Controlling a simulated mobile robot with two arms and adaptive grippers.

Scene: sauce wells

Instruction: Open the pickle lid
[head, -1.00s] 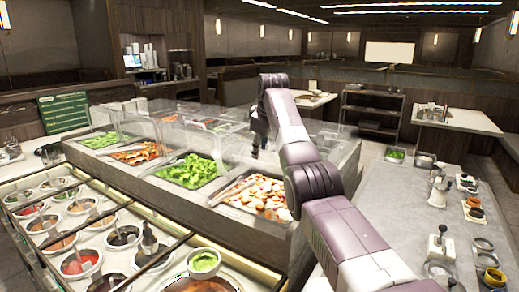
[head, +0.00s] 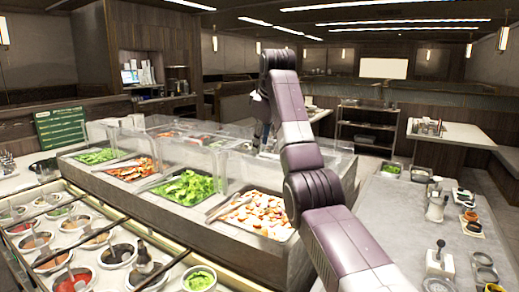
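Clear covers stand over the food trays of the salad bar; one clear panel (head: 232,166) is behind the front green tray (head: 186,187). I cannot tell which cover is the pickle lid. My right arm rises from the bottom, bends at the top and drops to my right gripper (head: 265,140). The gripper is small and dark, pointing down over the back part of the bar among the clear covers. Its arm hides part of the covers to its right. Whether it touches a cover, or is open or shut, is unclear. My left gripper is out of view.
Sauce wells (head: 75,280) with ladles line the near left. A tray of orange and white pieces (head: 252,214) with tongs is beside the green tray. The grey counter (head: 395,225) at right holds jars and rings. A menu board (head: 60,127) stands at left.

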